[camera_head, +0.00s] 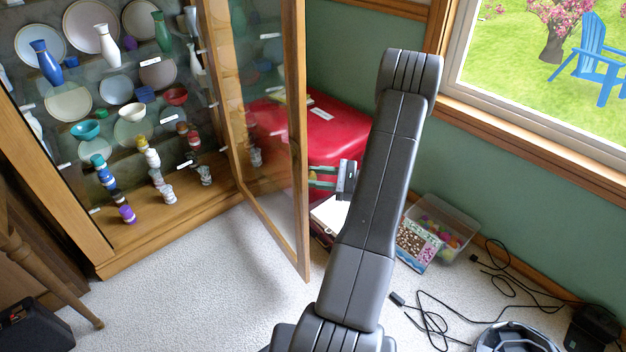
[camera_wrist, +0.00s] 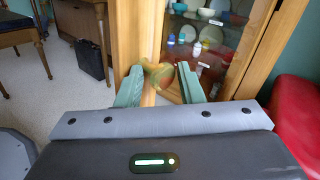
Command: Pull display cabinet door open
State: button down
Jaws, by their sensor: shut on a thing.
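The wooden display cabinet (camera_head: 160,225) stands at the left of the head view, with vases, bowls and plates on its shelves. Its glass-paned door (camera_head: 301,150) is swung well out from the cabinet front, leaving the left part of the interior uncovered. In the wrist view, my gripper (camera_wrist: 160,88) has its green fingers on either side of a brass-coloured door handle (camera_wrist: 158,74), shut on it. The door's wooden frame (camera_wrist: 151,35) rises just behind the handle. In the head view, my arm hides much of the gripper and the handle cannot be made out.
A red case (camera_head: 340,130) lies behind the door. A clear bin of coloured balls (camera_head: 440,225) stands by the green wall, with black cables (camera_head: 435,318) on the carpet. A dark case (camera_head: 35,327) stands at lower left. Carpet before the cabinet (camera_head: 200,275) is clear.

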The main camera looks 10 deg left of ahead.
jog(key=shift+w+r, duration=0.2)
jog(key=shift+w, duration=0.6)
jog(key=shift+a, duration=0.1)
jog(key=c, duration=1.3)
grip_release()
jog(key=shift+o, duration=0.9)
jog(key=shift+a, duration=0.25)
jog(key=shift+f, duration=0.1)
jog(key=shift+d, duration=0.1)
jog(key=d+p, duration=0.2)
jog(key=d, duration=1.2)
jog(key=shift+s, duration=0.45)
jog(key=a, duration=0.7)
jog(key=shift+w+b, duration=0.2)
jog(key=shift+b, duration=0.15)
